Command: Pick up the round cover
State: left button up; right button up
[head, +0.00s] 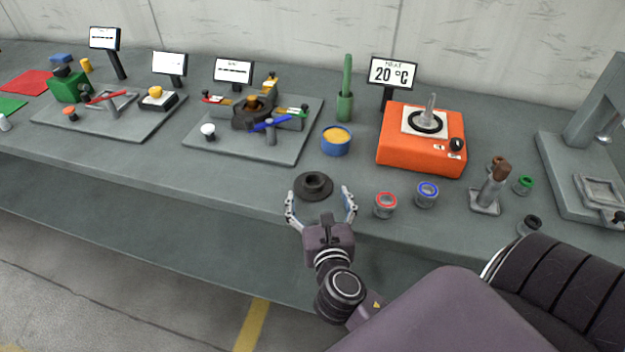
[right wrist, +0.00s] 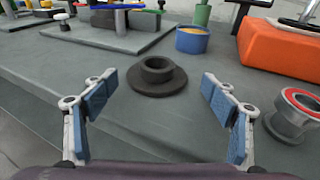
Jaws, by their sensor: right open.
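The round cover (head: 314,186) is a dark flanged disc with a raised, hollow collar. It lies flat on the grey bench near the front edge. My right gripper (head: 321,203) is open, with its two fingers spread at the near left and right of the cover. In the right wrist view the cover (right wrist: 157,77) sits beyond and between the blue finger pads (right wrist: 155,98), with nothing between them. I cannot see contact between the fingers and the cover. My left gripper is not in view.
A blue pot (head: 336,143) stands behind the cover. The orange heater (head: 422,141) is to the back right. Red-ringed (head: 384,206) and blue-ringed (head: 427,195) parts stand to the right. The fixture plate (head: 235,145) is to the left. Bare bench lies left of the cover.

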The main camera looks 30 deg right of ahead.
aim_at(312, 176)
jog(key=shift+w+d+r, duration=0.1)
jog(key=shift+w+d, duration=0.1)
jog(key=shift+w, duration=0.3)
jog(key=shift+w+d+r, duration=0.1)
jog(key=shift+w+d, duration=0.05)
jog(key=shift+w, duration=0.35)
jog(key=x, duration=0.3)
jog(key=shift+a+f+p, duration=0.1)
jog(key=shift+a+p, duration=0.05)
jog(key=shift+p, duration=0.25)
jog(key=shift+w+f, duration=0.15)
jog(key=shift+w, duration=0.15)
jog(key=c, duration=1.2)
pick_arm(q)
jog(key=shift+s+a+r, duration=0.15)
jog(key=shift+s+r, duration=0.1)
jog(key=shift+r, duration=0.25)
pick_arm(e)
jog(key=shift+c, duration=0.7)
